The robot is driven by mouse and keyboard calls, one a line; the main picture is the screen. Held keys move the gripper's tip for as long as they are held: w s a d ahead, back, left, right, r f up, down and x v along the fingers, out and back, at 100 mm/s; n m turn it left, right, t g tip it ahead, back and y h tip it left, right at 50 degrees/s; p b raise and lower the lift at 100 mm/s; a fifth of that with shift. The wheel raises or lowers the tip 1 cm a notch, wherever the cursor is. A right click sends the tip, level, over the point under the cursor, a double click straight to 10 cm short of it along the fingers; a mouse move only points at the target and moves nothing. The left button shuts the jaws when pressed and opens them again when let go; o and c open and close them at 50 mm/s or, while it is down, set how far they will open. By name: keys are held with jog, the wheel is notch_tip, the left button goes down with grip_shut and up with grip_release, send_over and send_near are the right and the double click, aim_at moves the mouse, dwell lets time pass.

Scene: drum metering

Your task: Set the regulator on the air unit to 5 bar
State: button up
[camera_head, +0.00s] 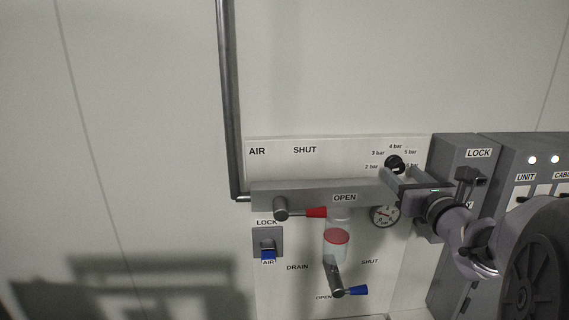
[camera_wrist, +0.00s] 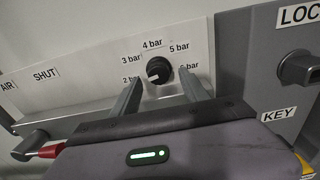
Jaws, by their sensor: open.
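The regulator is a round black knob (camera_head: 394,162) at the upper right of the white air unit panel (camera_head: 275,170). It also shows in the wrist view (camera_wrist: 158,70), ringed by labels from 2 bar to 6 bar, the last partly hidden by a finger. A pale mark on the knob's lower left seems to face the 2 bar side. My gripper (camera_head: 399,173) is open, its fingers pointing at the knob. In the wrist view (camera_wrist: 160,80) the fingertips lie on either side of the knob; contact cannot be told. A round gauge (camera_head: 385,215) sits below; its reading is too small to tell.
A red-handled valve (camera_head: 315,212) lies level by the OPEN label. A blue-handled drain valve (camera_head: 355,290) and a blue AIR lock piece (camera_head: 268,253) are lower. Grey LOCK and UNIT boxes (camera_head: 455,155) stand close at right. The wall at left is bare except for a pipe (camera_head: 230,100).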

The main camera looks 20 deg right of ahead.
jog(key=shift+x, duration=0.85)
jog(key=shift+a, duration=0.1)
grip_shut()
